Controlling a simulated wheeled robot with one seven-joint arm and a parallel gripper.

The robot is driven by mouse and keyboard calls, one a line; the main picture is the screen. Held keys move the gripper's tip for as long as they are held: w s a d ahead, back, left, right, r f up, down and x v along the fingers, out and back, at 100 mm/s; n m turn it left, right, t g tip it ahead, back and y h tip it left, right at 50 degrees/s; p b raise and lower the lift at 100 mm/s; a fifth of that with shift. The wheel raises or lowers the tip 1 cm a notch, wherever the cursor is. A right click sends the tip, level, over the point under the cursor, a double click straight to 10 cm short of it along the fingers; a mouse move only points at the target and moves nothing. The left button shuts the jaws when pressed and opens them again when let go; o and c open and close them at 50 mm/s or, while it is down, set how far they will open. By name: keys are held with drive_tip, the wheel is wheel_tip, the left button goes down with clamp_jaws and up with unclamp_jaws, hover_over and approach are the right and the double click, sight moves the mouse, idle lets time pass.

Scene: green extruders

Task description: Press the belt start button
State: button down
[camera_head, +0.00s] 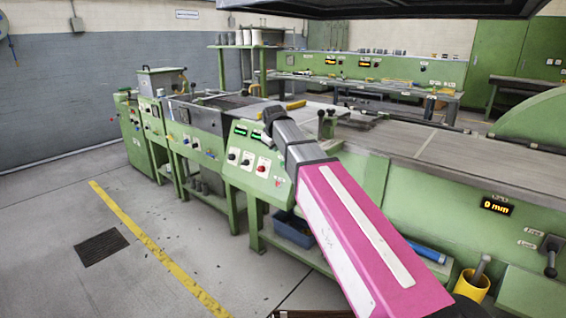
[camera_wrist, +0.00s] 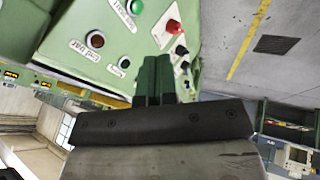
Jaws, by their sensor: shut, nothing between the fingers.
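In the wrist view a green control panel (camera_wrist: 75,20) fills the upper left. It carries a green button (camera_wrist: 135,7) with a tilted label that seems to begin "Start". A dark red round button (camera_wrist: 95,39) and a small green button (camera_wrist: 124,62) are also on it; their labels are hard to read. A red knob (camera_wrist: 174,27) sits to the right. My gripper (camera_wrist: 155,62) is shut and empty, its dark green fingers pointing at the panel, below the green button in the picture. I cannot tell whether the tips touch. In the head view my arm covers part of the machine.
In the head view a panel with several knobs (camera_head: 247,158) faces the aisle left of my arm. A blue bin (camera_head: 293,230) and a yellow cup (camera_head: 471,285) are low by the machine. The grey floor (camera_head: 150,270) at left is free, with a yellow line.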

drive_tip(key=shift+f, duration=0.1)
approach(282, 164)
drive_tip(key=a+f, duration=0.3)
drive_tip(key=f, duration=0.2)
drive_tip(key=shift+w+d+f, duration=0.25)
drive_tip(key=shift+w+d, duration=0.25)
drive_tip(key=shift+w, duration=0.35)
drive_tip(key=shift+w+d+f, duration=0.3)
drive_tip(key=shift+w+d, duration=0.25)
drive_tip(key=shift+w, duration=0.25)
